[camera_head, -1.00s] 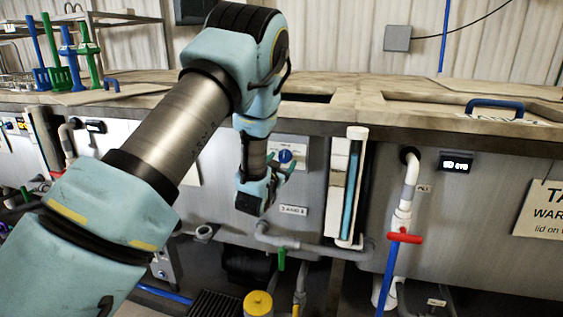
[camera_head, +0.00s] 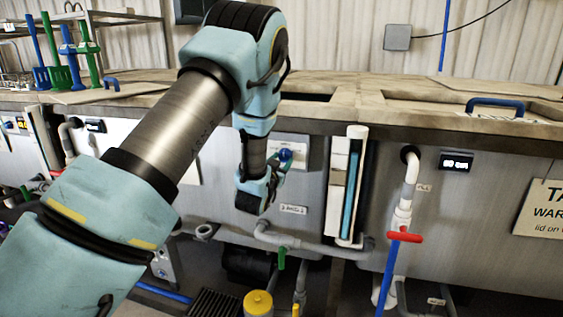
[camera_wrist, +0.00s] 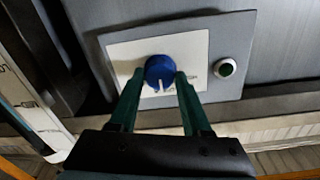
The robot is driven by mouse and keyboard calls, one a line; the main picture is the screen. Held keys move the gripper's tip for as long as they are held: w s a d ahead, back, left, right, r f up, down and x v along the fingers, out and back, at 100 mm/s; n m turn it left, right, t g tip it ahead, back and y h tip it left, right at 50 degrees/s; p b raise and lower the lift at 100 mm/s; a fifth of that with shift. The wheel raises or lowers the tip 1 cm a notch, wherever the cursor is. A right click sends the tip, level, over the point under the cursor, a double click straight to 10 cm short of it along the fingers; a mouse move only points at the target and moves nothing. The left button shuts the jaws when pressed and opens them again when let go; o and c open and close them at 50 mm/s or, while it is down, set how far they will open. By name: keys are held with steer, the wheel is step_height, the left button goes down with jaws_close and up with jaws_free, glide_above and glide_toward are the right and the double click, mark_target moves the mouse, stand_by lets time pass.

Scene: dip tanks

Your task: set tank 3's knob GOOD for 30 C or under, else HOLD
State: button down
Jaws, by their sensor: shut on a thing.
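A blue round knob with a pale pointer mark (camera_wrist: 159,70) sits on a white plate (camera_wrist: 122,50) on a grey panel in the wrist view. My gripper (camera_wrist: 160,82) has its two green fingers on either side of the knob, shut on it. In the head view the knob (camera_head: 285,154) shows on the tank front, with my gripper (camera_head: 279,168) at it. The plate's lettering is mostly hidden by the fingers and too small to read. A dark display (camera_head: 457,162) with blurred white characters is on the tank front to the right; I cannot read its value.
A small button with a pale rim (camera_wrist: 226,68) is right of the knob in the wrist view. A level gauge (camera_head: 350,190) stands right of my gripper. A white pipe with a red valve handle (camera_head: 404,237) is farther right. A yellow-capped part (camera_head: 258,303) is below.

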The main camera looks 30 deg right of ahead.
steer(key=shift+f+b, duration=0.1)
steer(key=shift+b, duration=0.35)
steer(key=shift+f+n+b, duration=0.1)
steer(key=shift+n+b, duration=0.7)
steer(key=shift+n, duration=0.1)
steer(key=n+b, duration=0.3)
steer(key=b, duration=0.1)
steer(key=n+b, duration=0.4)
steer(key=shift+n, duration=0.3)
steer(key=shift+n+b, duration=0.9)
steer(key=shift+n, duration=0.3)
steer(key=shift+s+r, duration=0.1)
steer(key=shift+r, duration=0.1)
steer(key=shift+c, duration=1.8)
jaws_free()
